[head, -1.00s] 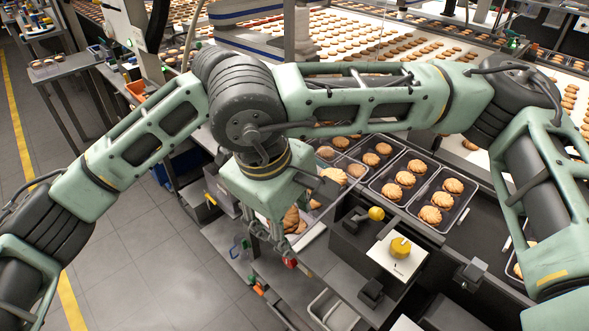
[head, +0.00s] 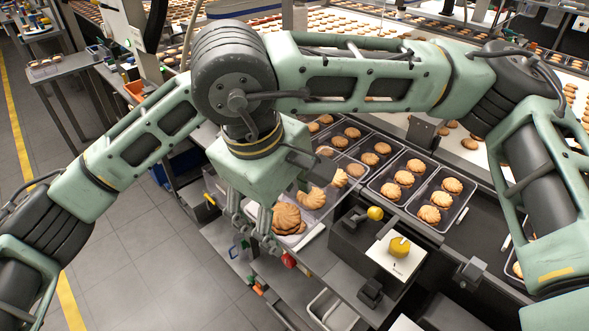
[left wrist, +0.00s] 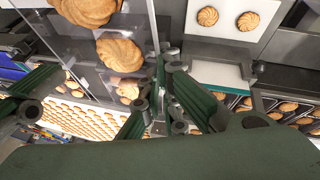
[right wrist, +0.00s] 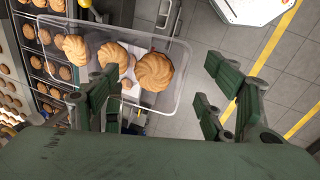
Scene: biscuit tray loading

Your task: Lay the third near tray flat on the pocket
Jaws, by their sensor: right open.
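A clear tray (head: 318,226) with several shell-shaped biscuits is held up off the surfaces, in front of the filled trays. My right gripper (head: 250,222) is open at its near end. In the right wrist view the right gripper's fingers (right wrist: 165,95) stand apart on either side of the tray's rim (right wrist: 184,62), not closed on it. In the left wrist view the left gripper's fingertips (left wrist: 160,98) are close together at the edge of the tray (left wrist: 140,22) and appear to grip it. The head view hides the left gripper behind my right wrist. I cannot make out the pocket.
Filled clear trays (head: 432,226) stand in rows on the dark bench right of the held tray. A box with a yellow knob (head: 399,247) stands in front of them. A biscuit conveyor (head: 470,158) runs behind. Open floor (head: 150,260) lies to the left.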

